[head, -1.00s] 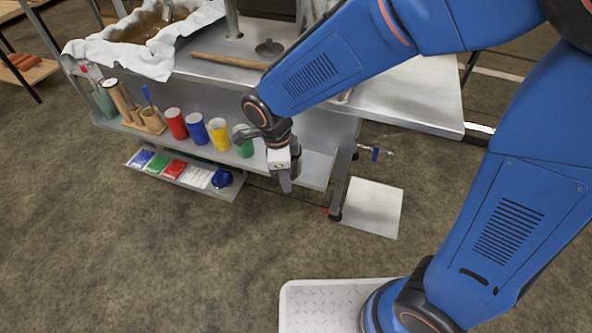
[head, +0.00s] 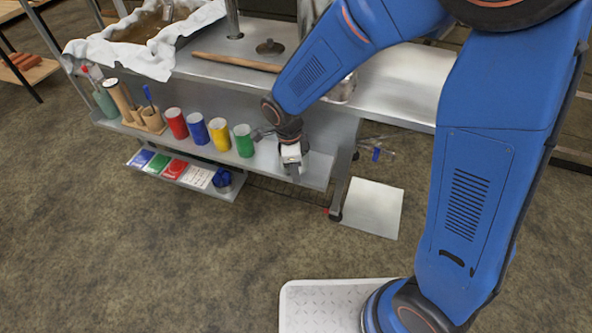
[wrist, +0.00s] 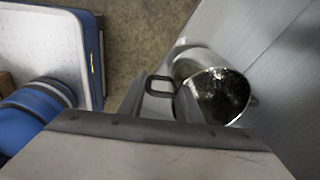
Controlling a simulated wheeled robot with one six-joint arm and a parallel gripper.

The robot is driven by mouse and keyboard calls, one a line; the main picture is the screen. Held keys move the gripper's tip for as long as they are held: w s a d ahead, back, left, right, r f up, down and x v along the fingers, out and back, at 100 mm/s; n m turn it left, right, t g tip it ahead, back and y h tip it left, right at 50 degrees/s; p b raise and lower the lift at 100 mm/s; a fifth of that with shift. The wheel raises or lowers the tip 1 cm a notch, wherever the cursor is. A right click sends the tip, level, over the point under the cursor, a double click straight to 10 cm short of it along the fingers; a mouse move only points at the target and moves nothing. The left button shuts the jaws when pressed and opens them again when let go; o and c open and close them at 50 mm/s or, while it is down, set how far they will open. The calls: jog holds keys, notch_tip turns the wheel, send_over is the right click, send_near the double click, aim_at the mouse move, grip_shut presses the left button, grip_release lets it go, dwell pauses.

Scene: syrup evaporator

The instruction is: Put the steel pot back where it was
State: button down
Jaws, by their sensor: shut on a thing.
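The steel pot (wrist: 212,92) shows in the wrist view, shiny, with its open mouth partly toward the camera and a dark loop handle (wrist: 160,87). My gripper (wrist: 160,103) is shut on the pot at its handle side; the exact contact is partly hidden by the gripper body. In the head view my gripper (head: 293,167) is at the right part of the cart's lower shelf (head: 318,172), right of the green cup. I cannot clearly make out the pot there, nor tell whether it touches the shelf.
Red (head: 176,124), blue (head: 197,129), yellow (head: 219,134) and green (head: 244,140) cups line the shelf. Above is the metal worktop (head: 400,85), with a wooden rod (head: 235,62). Colored packets (head: 172,168) lie on a lower ledge. A pale square plate (head: 371,207) is on the floor.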

jog(key=shift+w+f, duration=0.2)
jog(key=shift+f, duration=0.3)
jog(key=shift+f, duration=0.1)
jog(key=c, duration=1.3)
grip_release()
jog(key=r, duration=0.8)
jog(key=a+r, duration=0.1)
jog(key=r, duration=0.3)
jog(key=shift+s+r, duration=0.1)
jog(key=shift+s, duration=0.1)
